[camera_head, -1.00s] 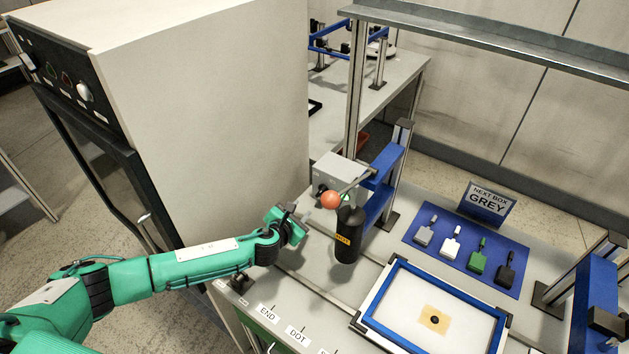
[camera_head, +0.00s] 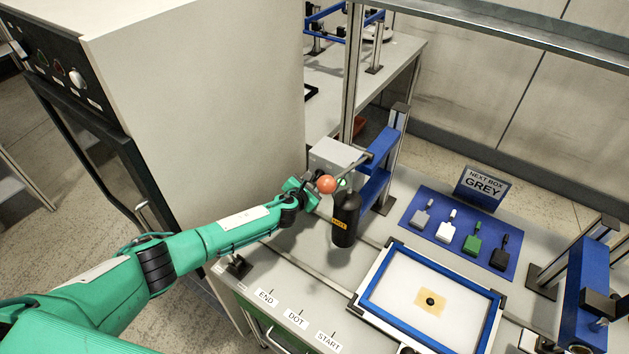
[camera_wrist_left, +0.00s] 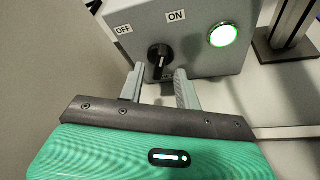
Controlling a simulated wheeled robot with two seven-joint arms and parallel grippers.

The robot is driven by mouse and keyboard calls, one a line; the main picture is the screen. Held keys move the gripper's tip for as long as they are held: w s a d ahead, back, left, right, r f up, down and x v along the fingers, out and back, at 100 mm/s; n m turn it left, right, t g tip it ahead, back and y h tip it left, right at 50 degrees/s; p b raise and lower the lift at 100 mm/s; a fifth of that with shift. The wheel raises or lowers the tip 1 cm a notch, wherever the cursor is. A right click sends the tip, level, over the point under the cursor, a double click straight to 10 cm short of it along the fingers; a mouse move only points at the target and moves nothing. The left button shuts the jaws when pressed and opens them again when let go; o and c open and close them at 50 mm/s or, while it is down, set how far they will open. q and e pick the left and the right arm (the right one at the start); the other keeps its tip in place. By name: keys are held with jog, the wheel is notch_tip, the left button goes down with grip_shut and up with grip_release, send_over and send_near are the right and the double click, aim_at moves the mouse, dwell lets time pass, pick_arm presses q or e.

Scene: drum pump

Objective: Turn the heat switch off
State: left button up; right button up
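The grey switch box (camera_head: 337,154) stands at the back of the bench. In the left wrist view its front (camera_wrist_left: 203,60) carries OFF and ON labels, a black rotary switch (camera_wrist_left: 160,57) and a green lamp (camera_wrist_left: 223,34) that is lit. The OFF label is up and left of the switch, the ON label above it. My left gripper (camera_wrist_left: 159,74) is open, its fingertips on either side of the switch's lower end; I cannot tell whether they touch it. In the head view my left gripper (camera_head: 306,188) hides the switch. My right gripper is not in view.
A tall beige cabinet (camera_head: 200,110) stands left. A blue-framed tray (camera_head: 400,331) and a blue mat (camera_head: 440,248) with several tags lie right.

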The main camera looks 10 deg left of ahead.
pick_arm(q)
jog(key=shift+x, duration=1.15)
grip_shut()
